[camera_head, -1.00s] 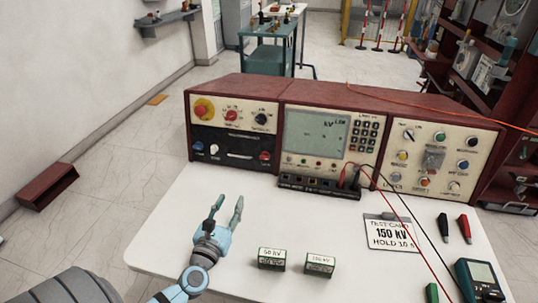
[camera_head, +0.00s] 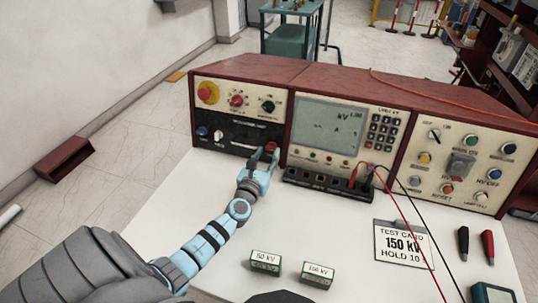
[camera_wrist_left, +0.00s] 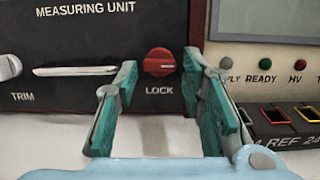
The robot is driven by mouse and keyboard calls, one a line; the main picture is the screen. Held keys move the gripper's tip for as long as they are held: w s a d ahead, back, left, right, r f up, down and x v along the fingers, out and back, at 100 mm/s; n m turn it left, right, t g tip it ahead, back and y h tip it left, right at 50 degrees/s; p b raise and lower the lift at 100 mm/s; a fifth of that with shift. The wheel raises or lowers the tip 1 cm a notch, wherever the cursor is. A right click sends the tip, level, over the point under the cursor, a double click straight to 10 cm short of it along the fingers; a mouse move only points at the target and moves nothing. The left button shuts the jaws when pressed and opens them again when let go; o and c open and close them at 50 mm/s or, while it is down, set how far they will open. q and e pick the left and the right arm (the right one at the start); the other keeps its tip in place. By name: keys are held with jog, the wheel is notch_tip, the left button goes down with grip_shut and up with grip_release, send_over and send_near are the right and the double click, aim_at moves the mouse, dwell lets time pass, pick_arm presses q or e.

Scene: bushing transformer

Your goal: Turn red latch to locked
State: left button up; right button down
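The red latch (camera_wrist_left: 159,62) is a round red knob with a pale line lying across it, above the label LOCK on the black measuring unit panel (camera_wrist_left: 70,50). In the head view the latch (camera_head: 270,146) shows at the panel's lower right, partly behind my gripper. My left gripper (camera_wrist_left: 160,95) is open, its teal fingers on either side of and below the latch in the wrist picture. In the head view the left gripper (camera_head: 262,158) is at the panel's lower right corner. I cannot tell whether it touches the latch. My right gripper is not in view.
A terminal strip (camera_head: 325,184) with plugged leads is at right. Two small kV blocks (camera_head: 265,262) and a test card (camera_head: 403,245) lie on the white table (camera_head: 200,215).

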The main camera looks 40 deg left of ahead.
pick_arm(q)
jog(key=shift+w+a+f, duration=0.1)
jog(key=shift+w+a, duration=0.1)
jog(key=shift+w, duration=0.35)
jog(key=shift+w+a+r, duration=0.1)
jog(key=shift+w+r, duration=0.1)
grip_shut()
